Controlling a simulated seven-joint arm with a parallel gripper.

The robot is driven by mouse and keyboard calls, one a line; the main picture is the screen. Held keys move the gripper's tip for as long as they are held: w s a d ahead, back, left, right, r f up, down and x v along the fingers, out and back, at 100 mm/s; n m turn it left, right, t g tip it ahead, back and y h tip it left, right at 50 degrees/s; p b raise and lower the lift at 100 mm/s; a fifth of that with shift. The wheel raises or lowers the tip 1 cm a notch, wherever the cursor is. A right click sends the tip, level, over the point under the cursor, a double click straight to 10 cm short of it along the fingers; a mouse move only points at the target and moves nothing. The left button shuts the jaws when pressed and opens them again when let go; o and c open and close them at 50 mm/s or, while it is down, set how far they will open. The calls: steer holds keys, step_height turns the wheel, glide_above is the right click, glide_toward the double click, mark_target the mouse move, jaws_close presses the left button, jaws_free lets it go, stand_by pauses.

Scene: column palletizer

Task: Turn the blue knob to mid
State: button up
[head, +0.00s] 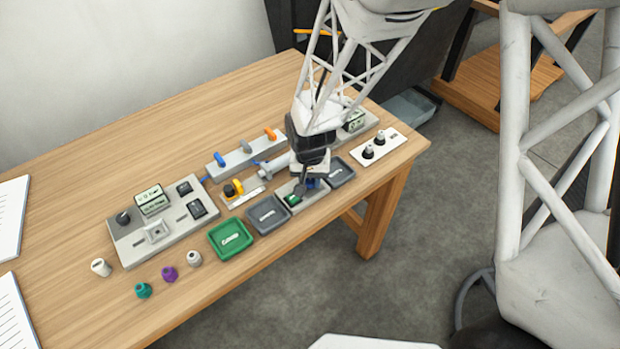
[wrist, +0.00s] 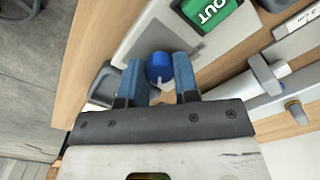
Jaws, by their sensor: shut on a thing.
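The blue knob (wrist: 159,66) is round and sits on a light grey panel (wrist: 140,38) in the wrist view. A pale mark shows at its lower edge. A green label reading OUT (wrist: 212,12) is on the same panel. My gripper (wrist: 160,72) has one blue finger on each side of the knob and is shut on it. In the head view my gripper (head: 309,184) is down at the panel near the table's front edge and hides most of the knob. The green label (head: 293,200) shows beside it. I cannot read the knob's positions.
Grey trays (head: 267,214) and (head: 340,171) flank the panel, with a green tray (head: 230,238) further left. Behind are a lever panel (head: 246,152) and a pipe valve. Loose caps (head: 169,273) lie front left.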

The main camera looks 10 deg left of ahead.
mark_target(310, 181)
steer(key=n, duration=1)
steer(key=shift+n, duration=0.4)
stand_by(0.4)
steer(key=o, duration=0.9)
steer(key=shift+r, duration=0.1)
steer(key=shift+r, duration=3.85)
